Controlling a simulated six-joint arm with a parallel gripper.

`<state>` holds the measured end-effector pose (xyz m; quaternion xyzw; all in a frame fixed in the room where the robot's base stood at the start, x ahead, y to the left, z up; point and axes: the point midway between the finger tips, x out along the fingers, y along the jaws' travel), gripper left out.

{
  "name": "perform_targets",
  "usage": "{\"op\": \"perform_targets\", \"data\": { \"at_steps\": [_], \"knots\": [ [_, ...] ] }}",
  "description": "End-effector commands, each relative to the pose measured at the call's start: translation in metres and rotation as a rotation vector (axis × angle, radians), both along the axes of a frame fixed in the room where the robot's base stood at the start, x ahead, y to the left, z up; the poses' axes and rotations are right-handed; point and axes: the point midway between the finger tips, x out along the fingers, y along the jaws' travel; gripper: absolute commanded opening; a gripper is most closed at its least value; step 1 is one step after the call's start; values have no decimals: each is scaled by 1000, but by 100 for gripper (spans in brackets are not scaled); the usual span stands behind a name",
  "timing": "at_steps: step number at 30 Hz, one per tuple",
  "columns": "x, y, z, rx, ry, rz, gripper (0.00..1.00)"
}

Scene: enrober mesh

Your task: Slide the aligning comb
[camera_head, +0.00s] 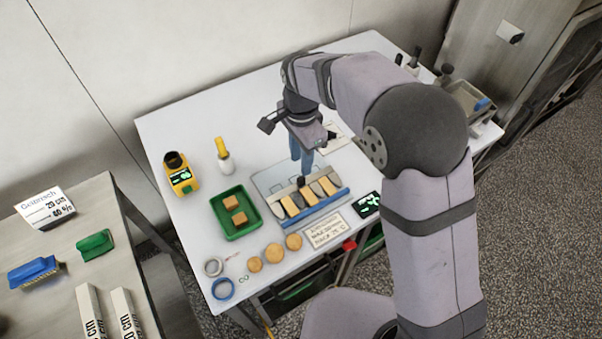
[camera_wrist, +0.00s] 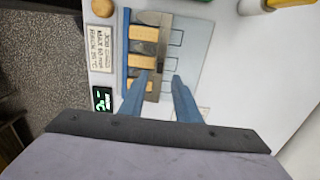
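The aligning comb (camera_head: 317,189) is grey, with teeth lying between tan biscuit bars (camera_head: 290,206) on a pale plate (camera_head: 266,182). It also shows in the wrist view (camera_wrist: 150,47), with a small black knob (camera_wrist: 160,66) on its spine. A blue rail (camera_head: 318,207) runs along the front ends of the bars. My gripper (camera_head: 302,172) is above the plate near the knob, its blue fingers pointing down. Whether the fingertips touch the comb cannot be told.
A green tray (camera_head: 216,224) with two brown blocks stands left of the plate. Round biscuits (camera_head: 274,253), tape rolls (camera_head: 222,289), a sign (camera_head: 326,230) and a black display (camera_head: 366,204) line the front. A yellow device (camera_head: 181,177) and bottle (camera_head: 225,160) stand farther back.

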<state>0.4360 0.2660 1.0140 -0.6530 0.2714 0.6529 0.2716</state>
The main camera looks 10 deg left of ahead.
Motion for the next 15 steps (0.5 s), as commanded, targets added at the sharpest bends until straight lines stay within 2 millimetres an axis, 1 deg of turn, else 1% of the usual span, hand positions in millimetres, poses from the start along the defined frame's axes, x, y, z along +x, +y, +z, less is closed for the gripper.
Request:
{"op": "perform_targets", "data": {
  "at_steps": [5, 15],
  "knots": [
    [-1, -1, -15, -2, 4, 1, 30],
    [-1, -1, -56, -2, 4, 2, 30]
  ]
}}
